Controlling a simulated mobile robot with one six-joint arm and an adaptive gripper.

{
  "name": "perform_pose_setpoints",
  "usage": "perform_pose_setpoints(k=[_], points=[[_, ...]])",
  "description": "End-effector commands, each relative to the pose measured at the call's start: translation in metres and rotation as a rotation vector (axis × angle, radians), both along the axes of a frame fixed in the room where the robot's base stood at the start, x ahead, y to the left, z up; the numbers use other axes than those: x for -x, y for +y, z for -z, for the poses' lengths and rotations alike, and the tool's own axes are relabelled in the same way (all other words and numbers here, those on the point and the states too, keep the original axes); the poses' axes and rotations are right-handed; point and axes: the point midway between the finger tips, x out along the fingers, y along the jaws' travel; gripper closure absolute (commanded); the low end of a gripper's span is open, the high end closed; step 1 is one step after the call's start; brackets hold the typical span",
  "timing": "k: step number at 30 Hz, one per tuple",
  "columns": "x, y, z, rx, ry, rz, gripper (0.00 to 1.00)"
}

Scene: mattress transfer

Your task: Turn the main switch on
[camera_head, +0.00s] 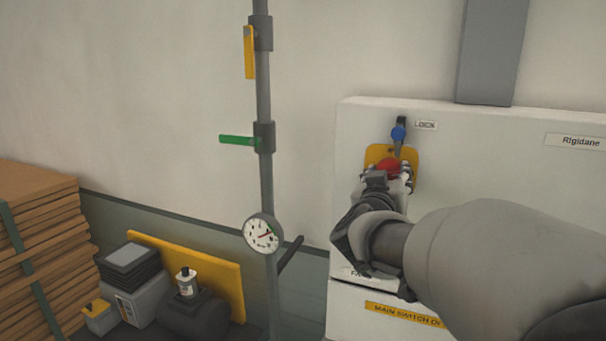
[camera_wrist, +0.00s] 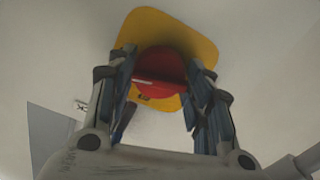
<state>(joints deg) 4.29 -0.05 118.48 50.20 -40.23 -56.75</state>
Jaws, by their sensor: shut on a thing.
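The main switch is a red rotary knob (camera_head: 388,167) on a yellow plate (camera_head: 408,154), mounted on the front of a white cabinet. In the wrist view the red knob (camera_wrist: 160,72) sits between my fingers, with the yellow plate (camera_wrist: 190,38) behind it. My gripper (camera_head: 386,176) is at the knob, its fingers on both sides. In the wrist view my gripper (camera_wrist: 162,85) is closed around the knob. A blue item (camera_head: 398,133) hangs at the "LOCK" label just above the plate. My gripper and arm hide the lower part of the knob and plate.
To the left stands a vertical pipe (camera_head: 264,190) with a yellow handle (camera_head: 249,52), a green handle (camera_head: 238,140) and a gauge (camera_head: 262,234). Stacked boards (camera_head: 40,260) are at far left.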

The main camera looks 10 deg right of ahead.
Motion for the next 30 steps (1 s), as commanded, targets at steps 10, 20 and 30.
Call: perform_pose_setpoints(k=[10,20,30], points=[[-0.0004,0.0007,0.0009,-0.19,-0.13,0.0,0.77],[-0.0004,0.0008,-0.0003,-0.221,-0.149,0.0,0.77],[-0.0004,0.0008,-0.0001,-0.22,-0.148,0.0,0.32]])
